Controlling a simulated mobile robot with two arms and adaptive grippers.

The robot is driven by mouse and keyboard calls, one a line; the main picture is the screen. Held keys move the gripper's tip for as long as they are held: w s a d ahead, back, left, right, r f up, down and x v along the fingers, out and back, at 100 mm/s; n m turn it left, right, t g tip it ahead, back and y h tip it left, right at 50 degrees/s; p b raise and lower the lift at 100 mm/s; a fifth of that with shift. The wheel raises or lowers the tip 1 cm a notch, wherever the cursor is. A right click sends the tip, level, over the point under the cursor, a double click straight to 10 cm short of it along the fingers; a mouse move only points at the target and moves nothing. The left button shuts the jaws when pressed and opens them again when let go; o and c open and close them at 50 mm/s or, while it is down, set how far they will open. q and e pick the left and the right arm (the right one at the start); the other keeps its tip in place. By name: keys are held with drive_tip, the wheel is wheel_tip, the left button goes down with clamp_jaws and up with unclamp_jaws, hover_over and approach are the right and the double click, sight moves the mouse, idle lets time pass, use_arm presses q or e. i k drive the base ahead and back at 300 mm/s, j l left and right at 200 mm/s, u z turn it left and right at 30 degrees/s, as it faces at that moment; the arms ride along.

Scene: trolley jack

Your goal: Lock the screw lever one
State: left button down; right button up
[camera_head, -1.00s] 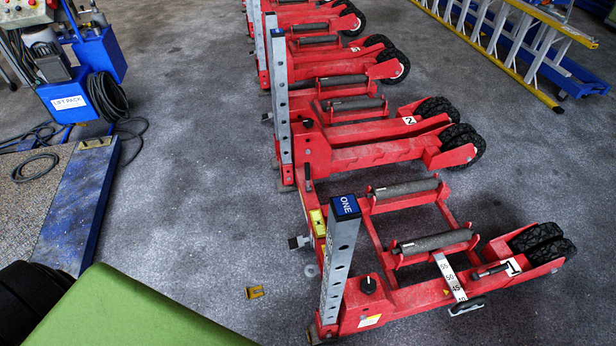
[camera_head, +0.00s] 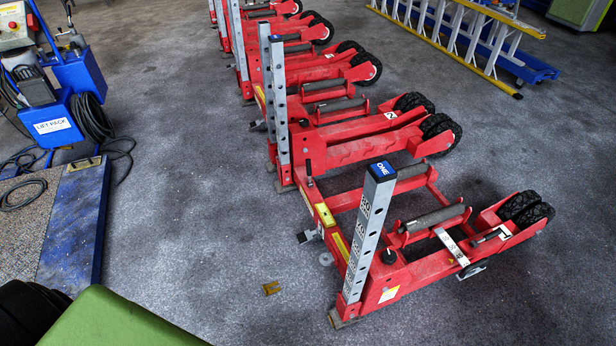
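The trolley jack marked ONE (camera_head: 380,170) stands nearest, red with an upright grey post (camera_head: 366,235). A black knob (camera_head: 388,256) sits on its red frame just right of the post. A dark lever (camera_head: 491,237) lies beside a white label with a 1 near its wheels. I cannot tell which of these is screw lever one, nor whether either is locked. Two grey rollers lie across the frame, the nearer one (camera_head: 435,218) in front. Neither gripper is in view.
More red jacks stand in a row behind, the nearest marked 2 (camera_head: 391,115). A blue lift pack (camera_head: 55,122) with coiled cable is at left, near a blue-edged platform (camera_head: 75,220). A ladder (camera_head: 450,40) lies at the back right.

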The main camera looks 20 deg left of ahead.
sight(308, 162)
drive_tip(key=j+z, duration=0.25)
drive_tip(key=j, duration=0.4)
drive_tip(key=k+j+z, duration=0.1)
drive_tip(key=j+z, duration=0.15)
drive_tip(key=j, duration=0.4)
drive_tip(key=i+j+z, duration=0.15)
drive_tip(key=j, duration=0.45)
drive_tip(key=i+j+z, duration=0.2)
drive_tip(key=j, duration=0.45)
drive_tip(key=i+j+z, duration=0.15)
drive_tip(key=j, duration=0.45)
drive_tip(key=j+z, duration=0.15)
drive_tip(key=j, duration=0.8)
drive_tip(key=i+j, duration=0.15)
drive_tip(key=j+z, duration=0.05)
drive_tip(key=j, duration=0.05)
